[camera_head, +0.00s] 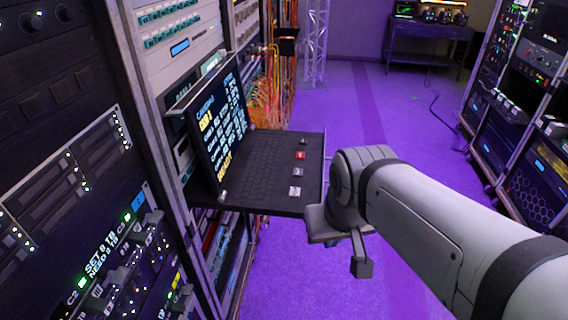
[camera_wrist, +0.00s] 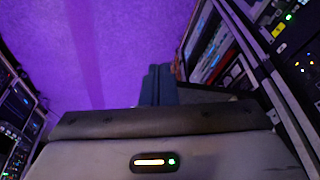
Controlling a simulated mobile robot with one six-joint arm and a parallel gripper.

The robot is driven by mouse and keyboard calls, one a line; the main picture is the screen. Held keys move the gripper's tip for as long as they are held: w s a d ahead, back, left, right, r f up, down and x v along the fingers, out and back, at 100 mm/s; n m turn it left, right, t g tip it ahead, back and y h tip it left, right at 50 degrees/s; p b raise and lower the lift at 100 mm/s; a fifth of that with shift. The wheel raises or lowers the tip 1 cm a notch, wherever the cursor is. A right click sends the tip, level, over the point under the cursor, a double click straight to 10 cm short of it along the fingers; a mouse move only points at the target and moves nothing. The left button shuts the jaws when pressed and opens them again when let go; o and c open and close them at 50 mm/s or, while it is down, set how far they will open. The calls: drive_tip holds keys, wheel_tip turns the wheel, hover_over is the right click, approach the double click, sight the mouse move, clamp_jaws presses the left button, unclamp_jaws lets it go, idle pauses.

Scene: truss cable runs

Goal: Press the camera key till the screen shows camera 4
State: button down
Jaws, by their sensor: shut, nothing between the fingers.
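A rack console drawer (camera_head: 262,165) is pulled out of the left rack. Its tilted screen (camera_head: 222,130) shows yellow and white text; a yellow line near the top looks like "CAM" with a digit too small to read surely. I cannot tell which is the camera key. My gripper (camera_head: 361,268) is shut and empty, right of the drawer's front corner, apart from the keys. Its fingers also show in the wrist view (camera_wrist: 159,85).
Rack panels (camera_head: 75,170) with lights and knobs stand close on the left. Orange cables (camera_head: 268,95) hang behind the drawer. Another rack (camera_head: 520,90) stands at the right, and a table (camera_head: 428,35) at the back. The purple floor (camera_head: 350,110) between is mostly clear.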

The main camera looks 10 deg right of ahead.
drive_tip(key=w+d+r+n+t+h+p, duration=0.1)
drive_tip(key=w+d+r+n+t+p, duration=0.15)
drive_tip(key=w, duration=0.75)
drive_tip(key=w+d+r+n+t+h+p, duration=0.1)
drive_tip(key=w+d+n+t+p, duration=0.2)
drive_tip(key=w, duration=0.7)
drive_tip(key=w+a+f+n+y+p, duration=0.2)
drive_tip(key=w+a+f+n+y, duration=0.3)
drive_tip(key=w+f+n, duration=0.1)
drive_tip(key=shift+w+a+n+y+p, duration=0.4)
drive_tip(key=shift+w+n, duration=0.5)
drive_tip(key=shift+n, duration=0.25)
drive_tip(key=shift+g, duration=0.25)
drive_tip(key=b, duration=0.8)
hover_over(298, 193)
wheel_tip(298, 193, down, 8)
drive_tip(key=shift+r, duration=0.1)
drive_tip(key=shift+f+b, duration=0.4)
drive_tip(key=shift+f, duration=0.05)
drive_tip(key=shift+f, duration=0.15)
